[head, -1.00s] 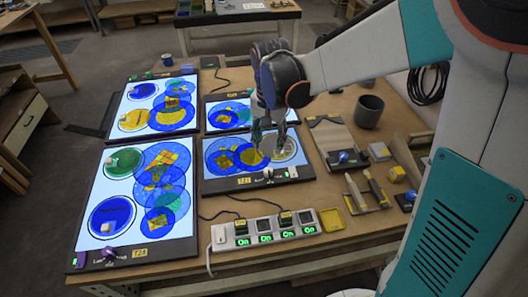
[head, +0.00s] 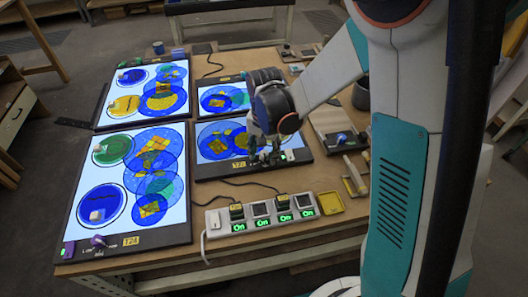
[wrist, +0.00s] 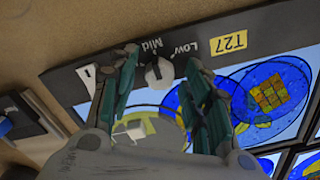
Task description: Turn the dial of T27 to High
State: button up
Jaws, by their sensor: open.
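The T27 panel is the lit panel (head: 213,150) at the middle of the table, with a dark front strip and a yellow T27 tag (head: 240,164). In the wrist view its tag (wrist: 228,42) shows upside down beside the printed words Low and Mid. The pale round dial (wrist: 159,74) sits on the strip below the word Mid. My gripper (wrist: 162,63) is open, with one finger on each side of the dial; I cannot tell whether they touch it. No High label is visible. In the head view my gripper (head: 265,157) hides the dial.
The T24 panel (head: 75,228) lies front left. A power strip (head: 213,223) with several lit green On displays lies in front of T27. A yellow tray (head: 330,203) and tools (head: 355,175) lie to the right. Bare table shows between T27 and the power strip.

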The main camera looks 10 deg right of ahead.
grip_shut()
jog(key=shift+n, duration=0.4)
jog(key=n, duration=0.5)
jog(key=shift+b, duration=0.4)
jog(key=n, duration=0.6)
dwell(0.4)
grip_release()
